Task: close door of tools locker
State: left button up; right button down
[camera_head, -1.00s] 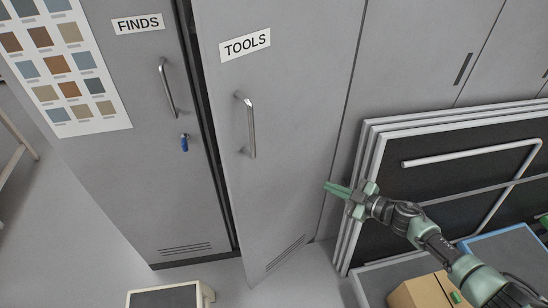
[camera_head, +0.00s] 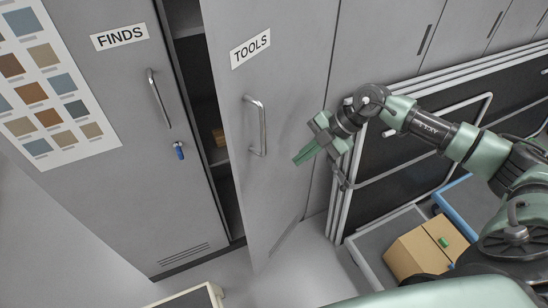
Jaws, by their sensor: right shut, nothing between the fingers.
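The tools locker door (camera_head: 235,120) is grey with a TOOLS label (camera_head: 250,48) and a metal handle (camera_head: 262,125). It stands ajar, and a dark gap at its left shows shelves inside the locker (camera_head: 205,95). My right gripper (camera_head: 297,160) is shut and empty, in front of the right part of the door, to the right of the handle and apart from it. Whether its fingertips touch the door I cannot tell. My left gripper is not in view.
The FINDS locker (camera_head: 120,130) at the left is shut, with a blue key (camera_head: 179,150) in its lock. Framed dark panels (camera_head: 400,150) lean at the right. A cardboard box (camera_head: 425,248) sits low at the right. A cream-edged item (camera_head: 190,298) stands on the floor in front.

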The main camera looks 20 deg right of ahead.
aim_at(268, 162)
jog(key=w+a+f, duration=0.1)
jog(key=a, duration=0.1)
jog(key=w+a+f+p, duration=0.1)
jog(key=w+f, duration=0.1)
jog(key=w+a+f+p, duration=0.1)
jog(key=a, duration=0.1)
jog(key=shift+w+a+f, duration=0.2)
jog(key=shift+w+a, duration=0.15)
jog(key=shift+w, duration=0.1)
jog(key=shift+w+a+p, duration=0.3)
jog(key=shift+w+a, duration=0.05)
jog(key=shift+w, duration=0.05)
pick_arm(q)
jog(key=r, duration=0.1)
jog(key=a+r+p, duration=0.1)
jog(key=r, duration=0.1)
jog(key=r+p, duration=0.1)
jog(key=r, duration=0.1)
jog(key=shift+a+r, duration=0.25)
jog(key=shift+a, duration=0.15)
pick_arm(e)
jog(key=w+a+m+t+h, duration=0.1)
jog(key=w+a+m, duration=0.1)
jog(key=w, duration=0.5)
jog(key=w+a+m+t+h, duration=0.1)
jog(key=w+a+m+t, duration=0.1)
jog(key=w, duration=0.5)
jog(key=shift+w+a+r+m, duration=0.2)
jog(key=shift+a+m, duration=0.3)
jog(key=shift+m, duration=0.4)
